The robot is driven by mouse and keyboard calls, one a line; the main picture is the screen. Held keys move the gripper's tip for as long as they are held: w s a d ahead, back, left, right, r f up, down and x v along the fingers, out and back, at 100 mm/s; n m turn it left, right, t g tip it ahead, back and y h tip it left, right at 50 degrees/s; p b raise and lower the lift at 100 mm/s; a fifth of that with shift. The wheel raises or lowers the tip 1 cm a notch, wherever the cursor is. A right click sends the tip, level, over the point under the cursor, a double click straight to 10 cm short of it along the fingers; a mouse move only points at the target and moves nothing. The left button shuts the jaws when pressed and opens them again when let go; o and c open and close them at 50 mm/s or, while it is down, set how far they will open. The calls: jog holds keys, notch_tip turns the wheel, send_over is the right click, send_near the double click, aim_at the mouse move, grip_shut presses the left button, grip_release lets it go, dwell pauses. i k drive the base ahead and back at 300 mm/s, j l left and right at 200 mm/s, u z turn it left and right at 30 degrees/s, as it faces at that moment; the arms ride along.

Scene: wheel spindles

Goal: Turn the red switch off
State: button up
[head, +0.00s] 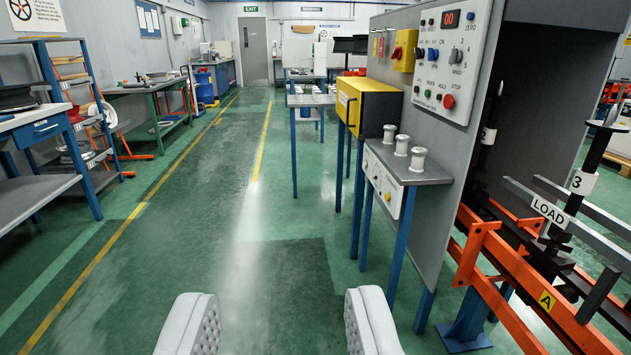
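A red rotary switch (397,53) sits on a small yellow box (407,45) fixed to the grey panel at the upper right. It is too small to read its setting. A red round button (449,101) is on the white control panel (453,70) to its right, below a red "00" display (450,19). My gripper (279,322) shows at the bottom with its two pale padded fingers wide apart. It is empty and far from the panel, with open floor between the fingers.
A yellow cabinet (377,106) and a grey bench with metal spindles (402,145) stand before the panel. An orange rail frame (520,275) is at the lower right. Workbenches and a shelf (45,128) line the left. The green floor aisle (215,200) is clear.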

aim_at(397, 53)
jog(key=i, duration=1.7)
jog(key=i+z, duration=0.2)
jog(key=i, duration=0.3)
jog(key=i+j+z, duration=0.2)
jog(key=i, duration=0.3)
jog(key=i+j+z, duration=0.2)
jog(key=i, duration=0.3)
